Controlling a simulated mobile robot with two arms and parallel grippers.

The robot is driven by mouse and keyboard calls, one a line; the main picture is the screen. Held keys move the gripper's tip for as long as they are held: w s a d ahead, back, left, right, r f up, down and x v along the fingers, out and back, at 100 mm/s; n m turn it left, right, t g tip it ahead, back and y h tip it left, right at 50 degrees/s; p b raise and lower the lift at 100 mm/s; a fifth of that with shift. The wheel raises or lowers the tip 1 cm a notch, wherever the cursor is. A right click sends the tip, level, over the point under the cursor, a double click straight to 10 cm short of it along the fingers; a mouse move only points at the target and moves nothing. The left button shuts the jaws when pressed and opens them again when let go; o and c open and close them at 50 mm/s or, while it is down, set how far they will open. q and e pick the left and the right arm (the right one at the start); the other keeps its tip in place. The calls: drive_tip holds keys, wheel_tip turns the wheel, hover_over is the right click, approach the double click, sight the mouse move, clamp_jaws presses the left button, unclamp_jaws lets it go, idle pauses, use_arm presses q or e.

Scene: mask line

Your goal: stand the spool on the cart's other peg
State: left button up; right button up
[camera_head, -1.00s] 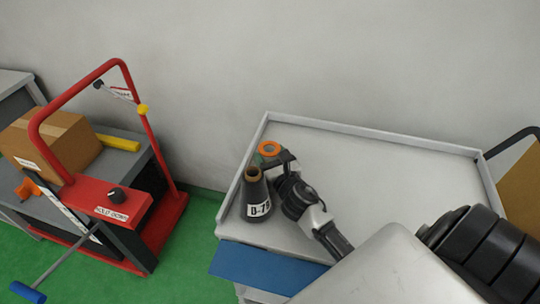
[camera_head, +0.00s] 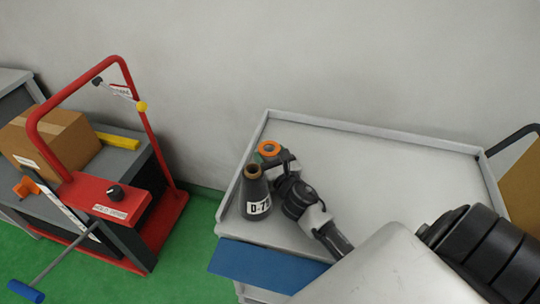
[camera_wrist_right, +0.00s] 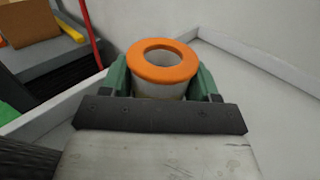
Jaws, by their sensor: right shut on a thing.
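A spool with an orange rim (camera_head: 268,148) and a pale body stands upright near the far left corner of the cart top. Only its rim shows clearly in the head view. In the right wrist view the spool (camera_wrist_right: 161,88) sits between the green fingers of my right gripper (camera_wrist_right: 162,82), which is shut on it. The cart (camera_head: 375,160) has a raised rim. No bare peg shows. My left gripper is not in view.
The dark cone stands close in front of my right gripper, near the cart's left rim. A blue panel (camera_head: 262,267) is at the cart's front. A red-framed station (camera_head: 110,200) with a cardboard box (camera_head: 50,140) stands at left. The cart's middle and right are clear.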

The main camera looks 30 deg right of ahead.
drive_tip(key=o, duration=1.1)
